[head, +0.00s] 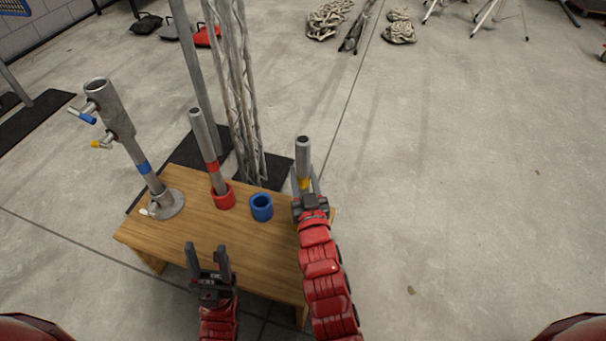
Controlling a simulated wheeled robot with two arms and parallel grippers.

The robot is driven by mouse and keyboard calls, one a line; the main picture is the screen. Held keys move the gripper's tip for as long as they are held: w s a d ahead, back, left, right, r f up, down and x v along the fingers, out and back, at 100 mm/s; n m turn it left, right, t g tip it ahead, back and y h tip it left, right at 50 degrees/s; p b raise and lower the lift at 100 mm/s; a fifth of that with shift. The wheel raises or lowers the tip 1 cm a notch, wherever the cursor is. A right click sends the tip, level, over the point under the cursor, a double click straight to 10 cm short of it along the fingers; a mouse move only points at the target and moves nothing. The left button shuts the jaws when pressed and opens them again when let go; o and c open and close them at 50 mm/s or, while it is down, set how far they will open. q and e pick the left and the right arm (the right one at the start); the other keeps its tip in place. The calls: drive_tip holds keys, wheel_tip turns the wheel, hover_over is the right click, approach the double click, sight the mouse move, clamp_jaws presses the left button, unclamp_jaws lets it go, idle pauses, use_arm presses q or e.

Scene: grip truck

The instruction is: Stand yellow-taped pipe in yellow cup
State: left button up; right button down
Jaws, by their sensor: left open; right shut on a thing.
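The yellow-taped pipe (303,153) is a grey tube standing about upright at the right end of the wooden table. Its yellow tape (304,184) shows just above my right gripper (305,180), which is shut on the pipe. The pipe's lower end is hidden behind this gripper. No yellow cup is visible; the area under the pipe is covered by my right gripper and arm. I cannot tell whether the pipe is in a cup. My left gripper (206,252) is open and empty over the table's front edge.
A red-taped pipe (203,140) stands in a red cup (224,199) on the table (180,230). An empty blue cup (262,208) is between it and my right gripper. A metal stand (118,120) with a round base is at the left. Truss and poles (235,90) rise behind.

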sight(304, 189)
drive_tip(key=shift+f, duration=0.3)
drive_tip(key=shift+f+b, duration=1.05)
drive_tip(key=shift+f, duration=0.45)
